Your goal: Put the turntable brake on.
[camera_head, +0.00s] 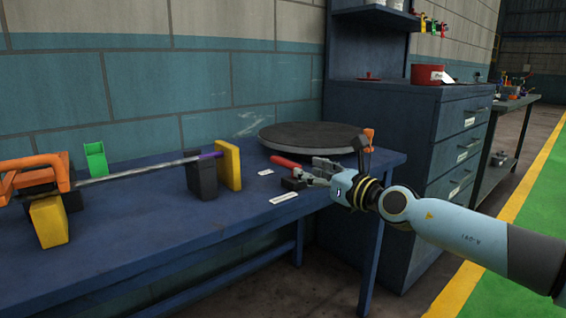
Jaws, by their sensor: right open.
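The turntable (305,137) is a dark grey round disc at the right end of the blue workbench, against the wall. A red handle (284,161) sticks out left from just below its front edge; it looks like the brake lever. My right gripper (306,177) reaches in from the right, its open fingers beside the handle's right end. I cannot tell whether they touch it. The fingers and grey parts there hide the lever's mount. My left gripper is not in view.
The blue bench (180,235) has clear room at its front. A metal rod (130,172) spans dark and yellow blocks on the left, by an orange clamp-like piece (35,172). A green holder (96,159) stands behind. A blue drawer cabinet (455,150) stands right.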

